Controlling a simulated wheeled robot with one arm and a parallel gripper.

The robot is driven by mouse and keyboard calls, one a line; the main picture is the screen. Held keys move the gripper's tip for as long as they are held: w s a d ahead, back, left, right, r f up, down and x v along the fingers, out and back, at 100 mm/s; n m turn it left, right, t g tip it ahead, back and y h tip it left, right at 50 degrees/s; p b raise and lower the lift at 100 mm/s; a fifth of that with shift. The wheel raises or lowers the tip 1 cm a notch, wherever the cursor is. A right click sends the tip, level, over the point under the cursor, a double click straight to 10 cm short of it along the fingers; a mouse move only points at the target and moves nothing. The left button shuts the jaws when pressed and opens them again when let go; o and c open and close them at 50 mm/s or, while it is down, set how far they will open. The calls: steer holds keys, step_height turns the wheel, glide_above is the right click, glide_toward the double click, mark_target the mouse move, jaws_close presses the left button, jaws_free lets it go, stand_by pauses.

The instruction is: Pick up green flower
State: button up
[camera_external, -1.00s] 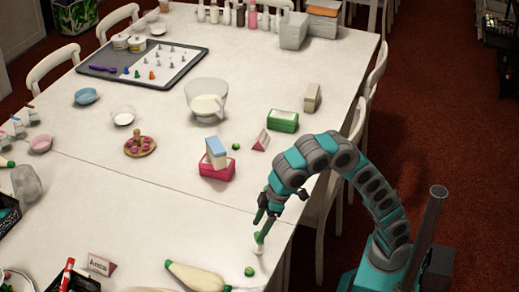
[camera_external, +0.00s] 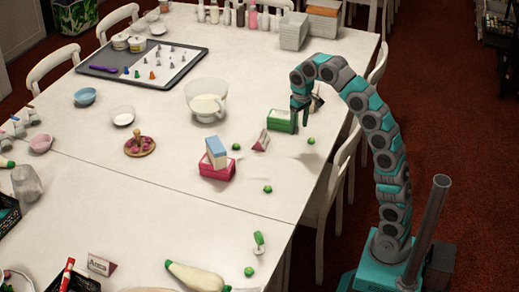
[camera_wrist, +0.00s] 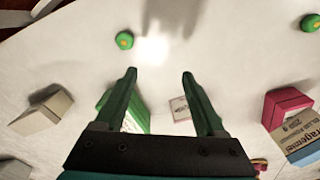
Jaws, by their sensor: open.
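Several small green flowers lie on the white table. One flower (camera_external: 311,141) is right of the green box, near the table's right edge; a flower (camera_wrist: 124,40) in the wrist view lies ahead of the left finger. Another flower (camera_external: 267,189) lies nearer the front, and one also shows at the upper right of the wrist view (camera_wrist: 310,22). Further flowers lie by the pink box (camera_external: 236,147) and near the front (camera_external: 249,272). My gripper (camera_external: 300,105) hangs over the green box area, fingers down. In the wrist view its fingers (camera_wrist: 159,73) are apart with nothing held between them.
The green box (camera_external: 282,121), a beige box (camera_wrist: 42,110) and a name card (camera_external: 261,141) stand close to my gripper. A pink box (camera_external: 217,168) with a blue-and-beige box on it is farther left. A green-and-white item (camera_external: 258,242) stands near the front. Chairs line the right edge.

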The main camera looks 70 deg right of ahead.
steer(key=m, duration=0.1)
glide_above(312, 139)
steer(key=shift+w+a+f, duration=0.1)
steer(key=shift+w+f, duration=0.15)
steer(key=shift+w, duration=0.1)
steer(key=shift+f, duration=0.25)
step_height(312, 139, down, 2)
steer(key=shift+f+b, duration=0.1)
steer(key=shift+b, duration=1.15)
steer(key=shift+s+f, duration=0.2)
steer(key=shift+f, duration=0.4)
steer(key=shift+f+p, duration=0.35)
steer(key=shift+f, duration=1.55)
jaws_close()
